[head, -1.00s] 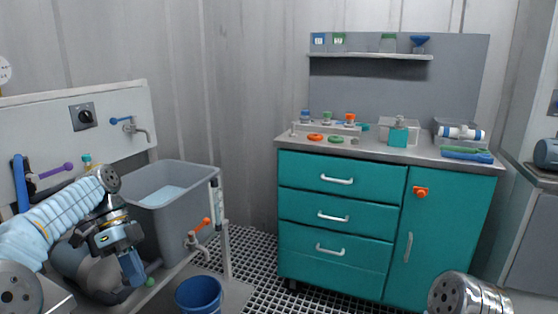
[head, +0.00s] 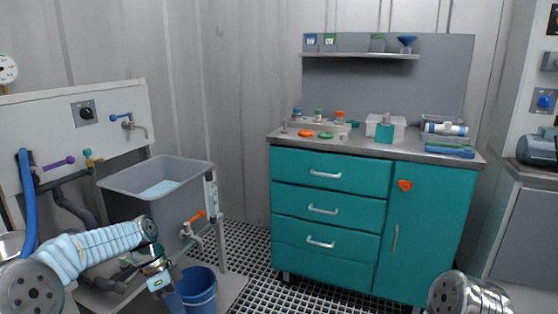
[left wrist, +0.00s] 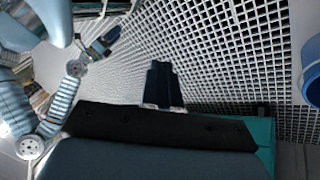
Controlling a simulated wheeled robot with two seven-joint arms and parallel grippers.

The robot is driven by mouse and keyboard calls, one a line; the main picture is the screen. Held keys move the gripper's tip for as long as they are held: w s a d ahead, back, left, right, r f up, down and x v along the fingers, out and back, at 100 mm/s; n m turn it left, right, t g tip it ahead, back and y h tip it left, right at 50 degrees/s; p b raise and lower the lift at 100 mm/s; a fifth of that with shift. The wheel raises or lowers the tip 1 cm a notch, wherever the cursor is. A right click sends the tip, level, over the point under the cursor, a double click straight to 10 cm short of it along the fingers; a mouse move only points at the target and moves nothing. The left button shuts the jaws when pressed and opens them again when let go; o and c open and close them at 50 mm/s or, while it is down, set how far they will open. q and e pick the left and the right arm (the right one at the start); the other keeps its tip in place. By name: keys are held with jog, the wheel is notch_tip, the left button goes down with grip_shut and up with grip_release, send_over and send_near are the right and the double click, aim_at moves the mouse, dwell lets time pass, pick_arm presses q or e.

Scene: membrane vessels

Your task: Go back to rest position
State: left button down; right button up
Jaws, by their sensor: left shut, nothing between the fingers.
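My left arm comes in from the left in the head view, low in front of the grey tank (head: 128,187). Its gripper (head: 160,283) hangs beside the blue bucket (head: 199,289), partly in front of it. In the left wrist view the dark fingers of the left gripper (left wrist: 163,84) are together, shut and empty, above the grated floor (left wrist: 225,55). The blue bucket also shows at the right edge of that view (left wrist: 312,83). My right gripper is not in view; only a part of my right arm shows at the bottom right of the head view.
A teal cabinet (head: 330,209) with drawers stands at the back, with small parts and bins on its top. The orange-handled tap (head: 193,221) and the tank's stand are close to my left arm. The grated floor between bucket and cabinet is clear.

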pick_arm(q)
jog(key=s+d+f+n+t, duration=0.1)
jog(key=s+d+f+n, duration=0.15)
jog(key=f, duration=0.45)
jog(key=s+d+f+n, duration=0.2)
jog(key=d+f, duration=0.2)
jog(key=f, duration=0.3)
jog(key=s+d+f+n+t, duration=0.1)
jog(key=s+d+f+n, duration=0.15)
jog(key=f, duration=0.35)
jog(key=s+d+f+n+t, duration=0.1)
jog(key=s+d+f+n, duration=0.1)
jog(key=s+f+n, duration=0.2)
jog(key=s+d+f+n+t+y, duration=0.1)
jog(key=s+d+f+n, duration=0.1)
jog(key=s, duration=0.9)
notch_tip(320, 180, down, 2)
jog(key=shift+d+f+n, duration=0.25)
jog(key=shift+d+n, duration=0.1)
jog(key=shift+n, duration=0.55)
